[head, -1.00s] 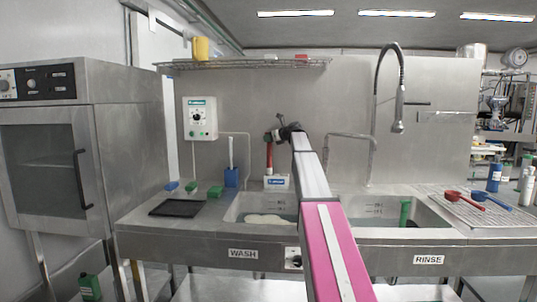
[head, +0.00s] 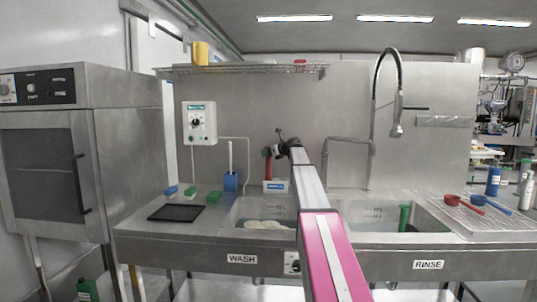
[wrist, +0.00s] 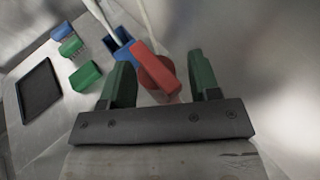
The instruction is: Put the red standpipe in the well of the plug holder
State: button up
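The red standpipe (head: 268,168) stands about upright at the back edge of the sink, its lower end at the top of the white plug holder (head: 276,187). The holder's front hides whether the lower end is inside the well. My gripper (head: 267,152) is at the pipe's upper end. In the wrist view my gripper (wrist: 160,80) has its two green fingers apart, with the red standpipe (wrist: 150,62) between them. A gap shows between the pipe and the right finger; the pipe lies close to the left finger.
A blue holder (head: 231,183) with a white-handled brush stands just left of the plug holder. Green (head: 214,196) and blue (head: 171,190) brushes and a black tray (head: 176,212) lie farther left. The wash sink (head: 245,212) is in front; a bent pipe (head: 348,139) rises to the right.

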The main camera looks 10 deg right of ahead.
jog(key=v, duration=1.2)
jog(key=shift+r, duration=0.2)
jog(key=shift+d, duration=0.15)
dwell(1.0)
